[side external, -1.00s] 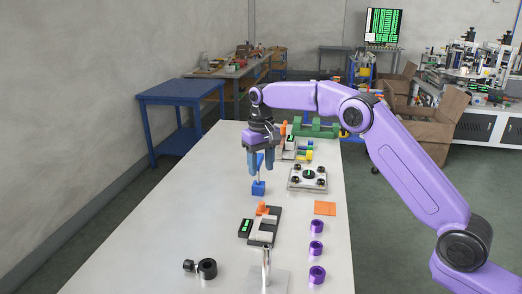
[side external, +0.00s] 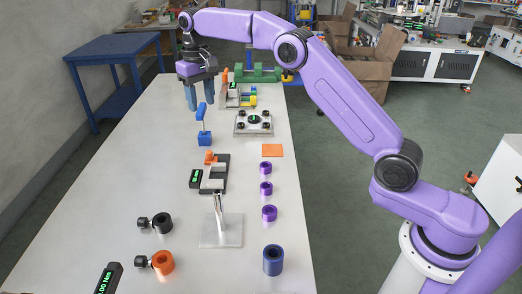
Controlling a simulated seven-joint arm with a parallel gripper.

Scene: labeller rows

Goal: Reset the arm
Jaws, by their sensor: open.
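My gripper (side external: 201,104) is open and empty over the left side of the table, with its two blue fingers pointing down. In the picture its fingertips are just above and beside the top of a blue handle (side external: 201,112). This handle rises on a thin stem from a blue block (side external: 205,139) on the table. I cannot tell the exact gap in depth between the fingers and the handle.
Right of the gripper are a plate with black knobs (side external: 254,122) and an orange square (side external: 272,150). Purple rings (side external: 266,188) and a dark blue ring (side external: 273,260) line the table's right side. A metal post (side external: 218,208) stands mid-table. The table's left part (side external: 90,195) is clear.

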